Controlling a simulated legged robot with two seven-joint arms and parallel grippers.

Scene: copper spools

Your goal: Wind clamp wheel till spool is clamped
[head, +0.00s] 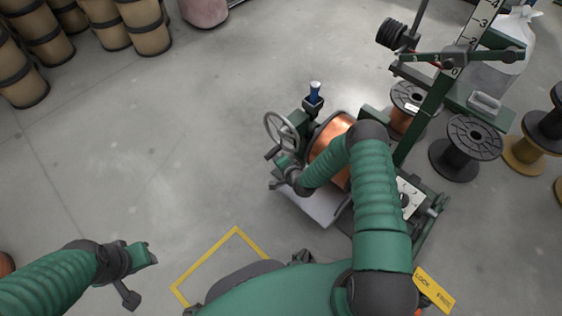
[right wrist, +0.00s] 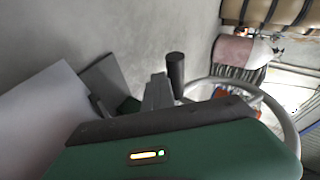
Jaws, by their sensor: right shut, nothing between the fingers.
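The clamp wheel (head: 278,132) is a grey spoked handwheel on the left of the green winding stand. Its rim also shows in the right wrist view (right wrist: 286,122), with a dark upright handle (right wrist: 176,70) near the fingers. The copper spool (head: 331,143) sits in the stand right of the wheel, partly hidden by my right arm. My right gripper (head: 273,155) is shut and empty beside the wheel's lower edge; whether it touches the wheel or its handle cannot be told. My left gripper (head: 150,254) is out over the floor, far from the stand; its jaw opening is unclear.
Black spools (head: 466,146) and a yellow spool (head: 527,153) stand right of the machine. A green post with a number scale (head: 478,30) rises behind. Brown drums (head: 90,25) stand at upper left. A yellow floor outline (head: 205,255) lies in front. The left floor is clear.

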